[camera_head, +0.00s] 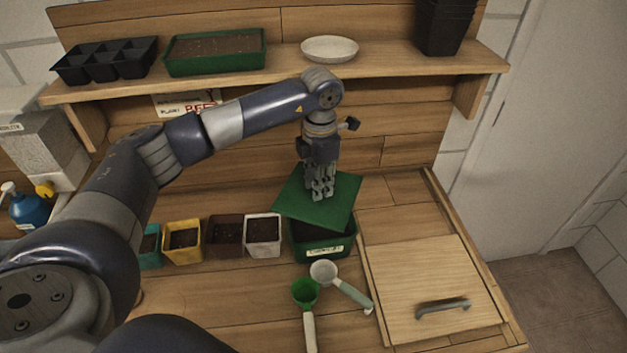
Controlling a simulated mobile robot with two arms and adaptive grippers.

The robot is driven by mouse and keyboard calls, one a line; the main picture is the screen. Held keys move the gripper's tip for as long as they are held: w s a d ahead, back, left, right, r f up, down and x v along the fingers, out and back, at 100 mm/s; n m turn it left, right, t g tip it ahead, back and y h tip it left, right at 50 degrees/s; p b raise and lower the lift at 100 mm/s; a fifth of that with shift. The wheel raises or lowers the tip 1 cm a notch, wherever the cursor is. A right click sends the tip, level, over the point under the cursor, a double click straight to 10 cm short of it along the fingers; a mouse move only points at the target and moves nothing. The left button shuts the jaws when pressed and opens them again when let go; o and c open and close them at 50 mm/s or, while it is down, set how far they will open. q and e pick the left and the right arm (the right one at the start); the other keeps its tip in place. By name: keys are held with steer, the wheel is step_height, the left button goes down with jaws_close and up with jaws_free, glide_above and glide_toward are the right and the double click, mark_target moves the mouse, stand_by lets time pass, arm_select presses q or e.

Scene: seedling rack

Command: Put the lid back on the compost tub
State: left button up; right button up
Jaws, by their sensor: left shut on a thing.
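The green lid (338,207) is above the compost tub (325,252), turned at an angle to it and covering its back part. Dark compost shows along the tub's front opening, and a pale label is on its front wall. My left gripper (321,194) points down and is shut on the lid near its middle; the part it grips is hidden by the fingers. I cannot tell whether the lid touches the tub's rim. My right gripper is not in view.
Several small soil-filled pots (263,235) stand left of the tub. A white scoop (325,271) and a green scoop (305,293) lie in front of it. A wooden board with a handle (430,285) is at right. A shelf (290,72) with trays runs behind.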

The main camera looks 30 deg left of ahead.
arm_select(q)
steer(key=shift+s+d+f, duration=0.2)
steer(key=shift+s+d, duration=0.1)
steer(key=shift+d+f+b, duration=0.1)
steer(key=shift+f+b, duration=0.15)
steer(key=shift+b, duration=0.15)
steer(key=shift+f, duration=0.4)
steer(key=f+b, duration=0.2)
steer(key=shift+w+a+f, duration=0.1)
steer(key=shift+a+f, duration=0.1)
steer(key=shift+f, duration=0.2)
steer(key=shift+f+b, duration=0.55)
steer(key=shift+f, duration=0.25)
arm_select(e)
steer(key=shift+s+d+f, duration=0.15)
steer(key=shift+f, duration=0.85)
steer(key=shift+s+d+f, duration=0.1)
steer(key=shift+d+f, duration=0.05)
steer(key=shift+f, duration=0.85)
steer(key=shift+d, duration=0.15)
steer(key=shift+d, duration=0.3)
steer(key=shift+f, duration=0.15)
